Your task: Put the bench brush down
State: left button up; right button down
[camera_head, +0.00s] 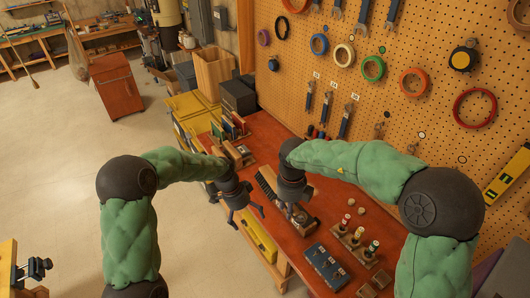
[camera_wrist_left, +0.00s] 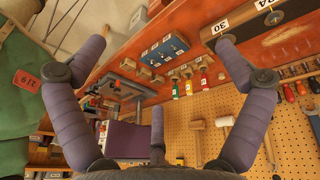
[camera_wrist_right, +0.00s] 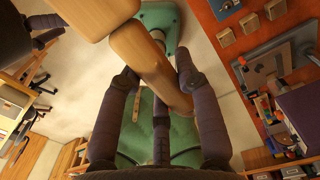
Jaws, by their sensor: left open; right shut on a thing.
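The bench brush shows in the right wrist view as a pale wooden handle (camera_wrist_right: 150,65) running between my right fingers, with a wider wooden part at the top left. My right gripper (camera_head: 293,212) is shut on the handle. In the head view the brush (camera_head: 266,187), with dark bristles, extends up and left from that gripper, over the red bench top; I cannot tell whether it touches the surface. My left gripper (camera_head: 247,216) is open and empty near the bench's left edge. Its spread fingers also show in the left wrist view (camera_wrist_left: 155,70).
The red bench (camera_head: 262,125) runs along a pegboard wall (camera_head: 420,40) hung with tools and tape rolls. A blue case (camera_head: 325,264) and a rack of coloured-handled tools (camera_head: 355,240) stand at the front right. Upright books or boxes (camera_head: 238,122) stand at the far end.

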aim_at(265, 175)
pick_arm(q)
jog(key=w+d+r+m+y, duration=0.1)
jog(key=w+d+r+m, duration=0.1)
jog(key=r+m, duration=0.3)
jog(key=w+d+r+m+y, duration=0.1)
jog(key=r+m, duration=0.4)
jog(key=r, duration=0.5)
jog(key=w+d+r+m+y, duration=0.1)
jog(key=w+d+r+m, duration=0.2)
jog(key=r, duration=0.5)
jog(key=shift+w+r+m+t, duration=0.15)
jog(key=shift+w+m, duration=0.1)
jog(key=shift+m, duration=0.35)
jog(key=shift+w+r+m+t, duration=0.15)
jog(key=shift+w+m, duration=0.05)
jog(key=shift+m, duration=0.4)
pick_arm(e)
jog(key=shift+d, duration=0.1)
pick_arm(q)
jog(key=shift+m+y, duration=0.3)
jog(key=shift+m, duration=0.1)
notch_tip(265, 175, down, 11)
jog(key=shift+f, duration=0.15)
jog(key=c, duration=1.2)
jog(key=shift+c, duration=0.2)
pick_arm(e)
jog(key=c, duration=0.8)
grip_release()
